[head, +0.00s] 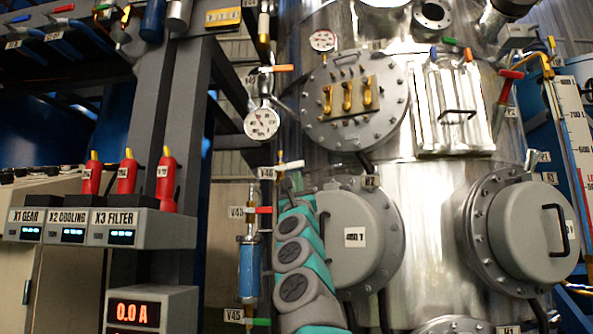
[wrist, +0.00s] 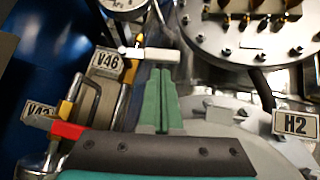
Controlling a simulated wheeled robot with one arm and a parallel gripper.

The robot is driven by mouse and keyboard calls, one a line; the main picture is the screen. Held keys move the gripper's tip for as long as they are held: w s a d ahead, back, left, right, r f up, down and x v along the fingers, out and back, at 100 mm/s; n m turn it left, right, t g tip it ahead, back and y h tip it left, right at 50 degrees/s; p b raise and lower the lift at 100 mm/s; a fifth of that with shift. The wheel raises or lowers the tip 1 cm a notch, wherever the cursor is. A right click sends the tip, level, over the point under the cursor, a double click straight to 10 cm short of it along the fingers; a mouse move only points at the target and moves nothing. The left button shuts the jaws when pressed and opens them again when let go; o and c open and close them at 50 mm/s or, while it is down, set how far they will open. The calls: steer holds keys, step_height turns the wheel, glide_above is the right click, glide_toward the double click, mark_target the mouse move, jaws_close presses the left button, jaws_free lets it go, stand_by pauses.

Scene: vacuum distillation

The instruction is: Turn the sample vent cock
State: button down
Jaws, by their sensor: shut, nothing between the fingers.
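A small cock with a white lever handle (head: 290,165), beside the tag V46 (head: 266,173), sits above the blue sample cylinder (head: 249,270). No label names it as the sample vent cock. In the wrist view its white handle (wrist: 150,54) lies crosswise, right of the V46 tag (wrist: 107,64). My gripper (wrist: 160,72) is shut and empty, its green fingertips together just below the handle in the picture. I cannot tell whether they touch it. In the head view my teal and grey arm rises in front of the vessel, and the gripper (head: 291,188) is small beneath the handle.
A red-handled valve tagged V43 (head: 264,210) is close on the left, its red handle (wrist: 66,130) low in the wrist view. A pressure gauge (head: 262,123) hangs above. A round grey manway cover (head: 355,240) bulges close on the right.

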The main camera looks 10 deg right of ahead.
steer(key=shift+r+n, duration=0.3)
stand_by(0.5)
steer(key=shift+n+y, duration=0.3)
steer(key=shift+y, duration=0.4)
steer(key=shift+r+n+y, duration=0.1)
steer(key=shift+n+y, duration=0.4)
steer(key=shift+n, duration=0.1)
